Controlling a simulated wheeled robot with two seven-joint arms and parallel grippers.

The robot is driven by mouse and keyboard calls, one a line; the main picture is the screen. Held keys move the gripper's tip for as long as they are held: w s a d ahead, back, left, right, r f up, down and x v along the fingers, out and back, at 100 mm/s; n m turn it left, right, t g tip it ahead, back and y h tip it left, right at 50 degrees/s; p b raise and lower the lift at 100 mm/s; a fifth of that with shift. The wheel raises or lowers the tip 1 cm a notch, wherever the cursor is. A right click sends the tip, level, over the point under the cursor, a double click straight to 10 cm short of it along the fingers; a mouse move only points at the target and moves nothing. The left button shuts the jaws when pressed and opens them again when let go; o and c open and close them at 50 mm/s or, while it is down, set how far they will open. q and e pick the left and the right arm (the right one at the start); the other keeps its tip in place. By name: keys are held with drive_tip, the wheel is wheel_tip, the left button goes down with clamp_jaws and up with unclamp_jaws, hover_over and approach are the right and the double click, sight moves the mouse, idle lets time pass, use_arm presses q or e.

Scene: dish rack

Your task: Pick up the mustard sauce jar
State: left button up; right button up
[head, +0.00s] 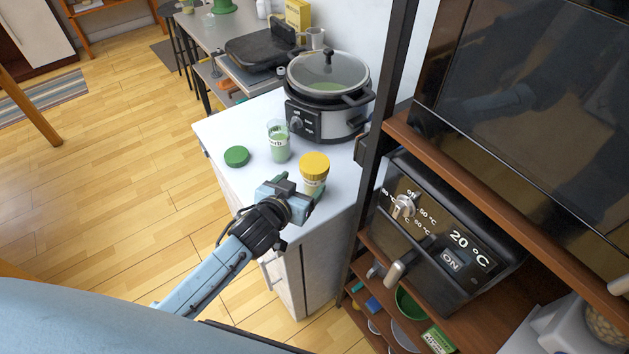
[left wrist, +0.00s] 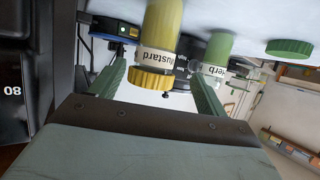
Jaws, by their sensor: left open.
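The mustard sauce jar (head: 315,173) has a yellow lid and a white label and stands upright on the white counter (head: 212,130). My left gripper (head: 300,186) is open at the near side of the jar. In the left wrist view the jar shows between its two green fingers, with a gap on each side. The gripper hides the lower part of the jar in the head view. My right gripper is not in view.
An open herb jar (head: 279,146) with green contents stands behind and left of the mustard jar, and a green lid (head: 236,156) lies beside it. A slow cooker (head: 327,95) stands behind. A dark shelf with an oven (head: 440,235) is close on the right.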

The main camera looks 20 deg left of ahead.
sight(310, 181)
use_arm(q)
drive_tip(key=shift+x, duration=0.95)
drive_tip(key=shift+s+d+f+b+x, duration=0.1)
drive_tip(key=shift+d+x, duration=0.05)
drive_tip(key=shift+x, duration=0.75)
drive_tip(key=shift+s+d+f+b+x, duration=0.1)
drive_tip(key=shift+f+b+x, duration=0.05)
drive_tip(key=shift+x, duration=0.75)
drive_tip(key=shift+d+f+b+x, duration=0.1)
drive_tip(key=shift+d+x, duration=0.05)
drive_tip(key=shift+x, duration=0.75)
drive_tip(key=c, duration=1.3)
